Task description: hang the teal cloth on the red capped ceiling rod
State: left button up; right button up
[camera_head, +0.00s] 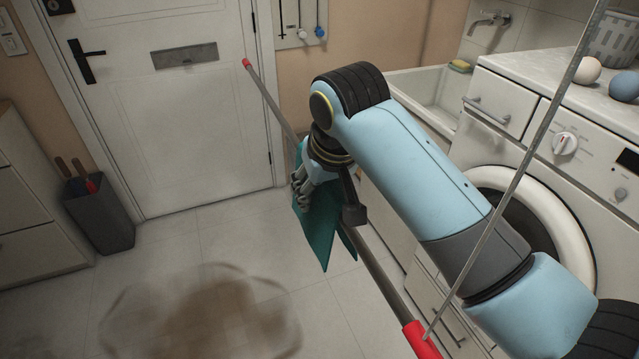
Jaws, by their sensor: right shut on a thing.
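The red capped rod (384,281) runs diagonally from a small red cap at the upper left to a larger red end at the bottom. The teal cloth (318,232) is at the rod's middle, with two lower corners hanging below the rod's line. My right gripper (303,187) is shut on the cloth beside the rod. My right wrist hides the cloth's top and part of the rod, so I cannot tell whether the cloth lies over the rod. My left gripper is out of view.
A thin cable (517,165) rises from the rod's near end, crossing in front of my arm. The washing machine (513,128) and a sink (421,92) stand at right. A white door (172,120) is behind, a dark bin (101,222) at left. The tiled floor is open.

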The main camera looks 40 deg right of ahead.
jog(key=shift+f, duration=0.1)
jog(key=o, duration=1.3)
jog(key=v, duration=1.2)
